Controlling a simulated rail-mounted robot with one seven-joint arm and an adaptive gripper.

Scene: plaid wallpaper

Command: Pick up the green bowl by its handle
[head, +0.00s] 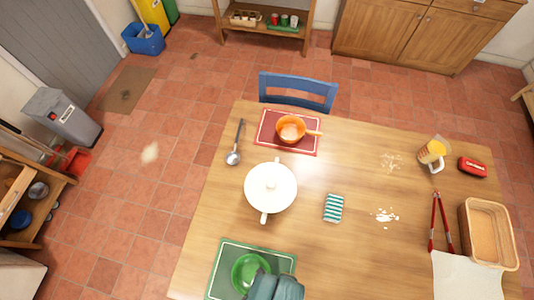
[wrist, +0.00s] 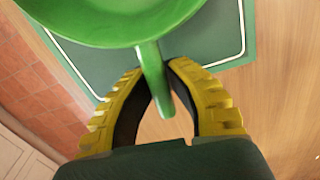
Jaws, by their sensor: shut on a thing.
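The green bowl (head: 246,270) is over the green mat (head: 224,255) at the near edge of the table in the head view. In the wrist view the bowl (wrist: 115,22) fills the top, and its straight handle (wrist: 153,80) points down between my fingers. My gripper (wrist: 155,75) has yellow ribbed fingers with dark inner pads, shut on the handle. In the head view my dark green gripper body covers the bowl's lower right side and hides the fingers. I cannot tell whether the bowl touches the mat.
A white lidded pot (head: 270,187) stands just beyond the mat, with a ladle (head: 234,157) to its left. An orange pan (head: 291,130) sits on a red mat farther back. A striped sponge (head: 333,208) and red tongs (head: 441,222) lie to the right.

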